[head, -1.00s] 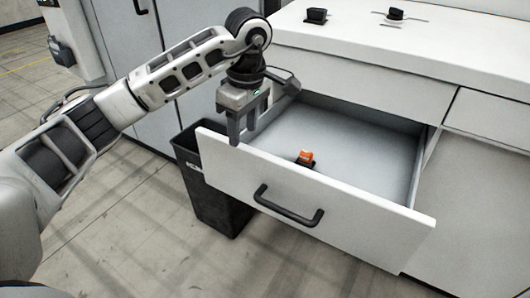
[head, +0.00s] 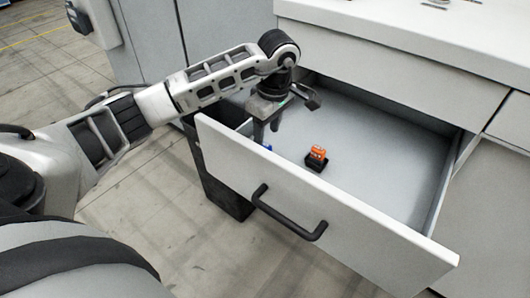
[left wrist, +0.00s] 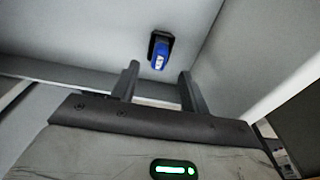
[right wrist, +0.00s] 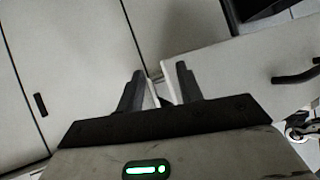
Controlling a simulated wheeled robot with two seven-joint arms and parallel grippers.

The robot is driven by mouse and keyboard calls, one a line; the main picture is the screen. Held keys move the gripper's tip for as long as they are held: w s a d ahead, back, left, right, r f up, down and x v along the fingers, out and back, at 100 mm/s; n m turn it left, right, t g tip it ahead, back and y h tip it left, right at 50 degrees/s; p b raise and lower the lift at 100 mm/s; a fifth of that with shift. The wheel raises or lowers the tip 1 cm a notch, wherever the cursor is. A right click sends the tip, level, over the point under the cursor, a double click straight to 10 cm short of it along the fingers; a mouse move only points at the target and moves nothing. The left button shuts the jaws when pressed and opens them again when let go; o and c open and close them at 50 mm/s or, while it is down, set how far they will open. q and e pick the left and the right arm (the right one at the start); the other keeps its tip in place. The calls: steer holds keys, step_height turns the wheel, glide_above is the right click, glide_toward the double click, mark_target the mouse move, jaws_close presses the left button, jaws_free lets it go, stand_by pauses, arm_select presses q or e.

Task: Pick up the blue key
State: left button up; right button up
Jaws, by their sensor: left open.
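The blue key (left wrist: 160,54) stands in a black base in the drawer, ahead of and between my left fingertips in the left wrist view. In the head view only a small blue part of it (head: 267,147) shows, just below my left gripper (head: 266,133), behind the drawer front. My left gripper is open and empty, its fingers (left wrist: 158,75) apart from the key. My right gripper (right wrist: 159,72) shows in the right wrist view with a gap between its fingers and nothing held; it is outside the head view.
An orange key (head: 318,153) in a black base stands in the same open drawer (head: 385,160), right of my left gripper. The drawer front (head: 330,205) with its black handle (head: 290,212) is a near barrier. A dark bin (head: 225,190) stands below left. The drawer's right side is bare.

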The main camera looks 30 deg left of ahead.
mark_target(265, 144)
arm_select(q)
steer(key=shift+a+f, duration=0.2)
steer(key=shift+f, duration=1.25)
steer(key=shift+a+f, duration=0.2)
steer(key=shift+f, duration=1.2)
jaws_close()
